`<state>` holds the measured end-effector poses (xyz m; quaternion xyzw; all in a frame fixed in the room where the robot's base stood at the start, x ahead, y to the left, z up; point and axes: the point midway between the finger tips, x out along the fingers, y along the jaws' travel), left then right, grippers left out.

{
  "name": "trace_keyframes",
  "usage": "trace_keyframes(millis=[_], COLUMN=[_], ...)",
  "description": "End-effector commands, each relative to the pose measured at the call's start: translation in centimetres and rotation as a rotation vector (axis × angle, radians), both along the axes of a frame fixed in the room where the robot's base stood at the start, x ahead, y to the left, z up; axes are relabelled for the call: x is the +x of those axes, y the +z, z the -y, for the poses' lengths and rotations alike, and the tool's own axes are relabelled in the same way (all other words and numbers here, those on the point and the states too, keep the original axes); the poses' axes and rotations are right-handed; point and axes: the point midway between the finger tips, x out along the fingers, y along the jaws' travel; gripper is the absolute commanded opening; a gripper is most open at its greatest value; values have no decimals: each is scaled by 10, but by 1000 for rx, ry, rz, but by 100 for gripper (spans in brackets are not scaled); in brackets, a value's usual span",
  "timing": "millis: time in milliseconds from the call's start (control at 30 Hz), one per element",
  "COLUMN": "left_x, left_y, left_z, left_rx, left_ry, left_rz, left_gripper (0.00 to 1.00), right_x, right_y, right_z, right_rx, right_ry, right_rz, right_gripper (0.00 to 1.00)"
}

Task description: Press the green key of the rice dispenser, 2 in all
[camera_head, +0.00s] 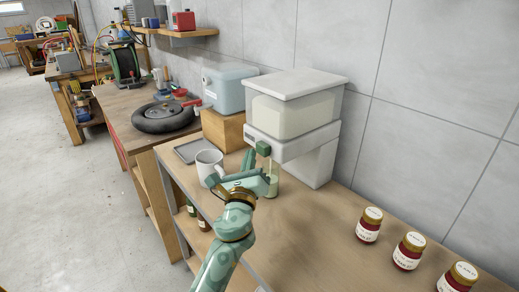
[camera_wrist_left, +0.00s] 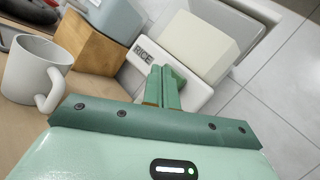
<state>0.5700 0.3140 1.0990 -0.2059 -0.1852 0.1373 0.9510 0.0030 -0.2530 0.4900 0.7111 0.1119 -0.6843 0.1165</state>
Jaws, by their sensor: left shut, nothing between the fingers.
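The rice dispenser (camera_head: 295,110) is a white box with a clear hopper on the workbench, against the wall. The green key (camera_head: 263,148) sits on the dispenser's front. My left gripper (camera_head: 249,160) is shut and empty, with its fingertips right at the key. In the left wrist view the shut fingers (camera_wrist_left: 162,84) partly cover the key (camera_wrist_left: 179,79); I cannot tell whether they touch it. A pale green cup (camera_head: 272,186) stands under the dispenser, partly hidden by my gripper. My right gripper is not in view.
A white mug (camera_head: 207,164) stands left of my left gripper, near a grey tray (camera_head: 190,149). A wooden block (camera_head: 222,129) carries a light-blue container (camera_head: 229,88). Several red jars (camera_head: 409,250) stand at the right. The bench between the dispenser and jars is clear.

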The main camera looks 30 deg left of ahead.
Motion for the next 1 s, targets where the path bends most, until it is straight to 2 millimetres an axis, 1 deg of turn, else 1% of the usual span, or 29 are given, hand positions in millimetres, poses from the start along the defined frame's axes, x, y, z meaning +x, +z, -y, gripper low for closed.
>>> trace_keyframes(millis=[333, 800, 1000], left_x=[-3, -43, -47], left_y=[0, 0, 0], left_z=[-1, -18, -20], left_rx=[0, 0, 1], left_ry=[1, 1, 0], left_rz=[-2, -2, 0], left_gripper=[0, 0, 0], right_x=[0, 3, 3], right_y=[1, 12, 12], right_z=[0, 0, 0], right_rx=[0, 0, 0], right_ry=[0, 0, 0], right_rz=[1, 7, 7], right_gripper=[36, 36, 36])
